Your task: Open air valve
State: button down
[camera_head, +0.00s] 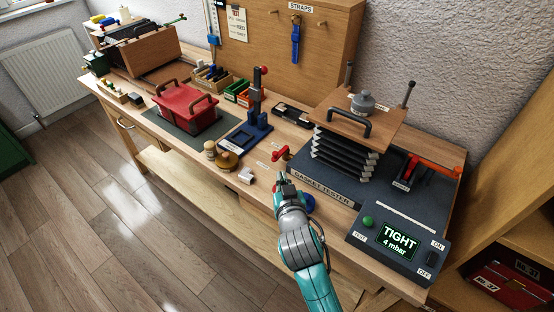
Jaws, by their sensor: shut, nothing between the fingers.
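A red lever handle (280,154), which looks like the air valve, stands at the front left of the gasket tester (322,181). Small labels lie beside it, too small to read. My gripper (283,178) is shut and empty, just in front of and below the red lever in the picture. I cannot tell whether its fingertips touch the lever. The tester's display (397,241) reads "TIGHT 4 mbar". My gripper and wrist hide part of the bench front edge and part of a blue round thing (308,204).
The bellows (345,150) with a wooden top board and a grey weight (363,102) stand right of the lever. A blue stand (245,135), brass weight (227,160) and red case (185,108) are to the left. A green button (368,221) is at front right.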

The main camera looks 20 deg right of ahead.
aim_at(275, 154)
jog(key=x, duration=1)
jog(key=shift+w, duration=0.1)
jog(key=shift+a, duration=0.1)
jog(key=shift+w+a+m+h, duration=0.1)
jog(key=shift+w+m+h, duration=0.05)
jog(key=shift+m+h, duration=0.2)
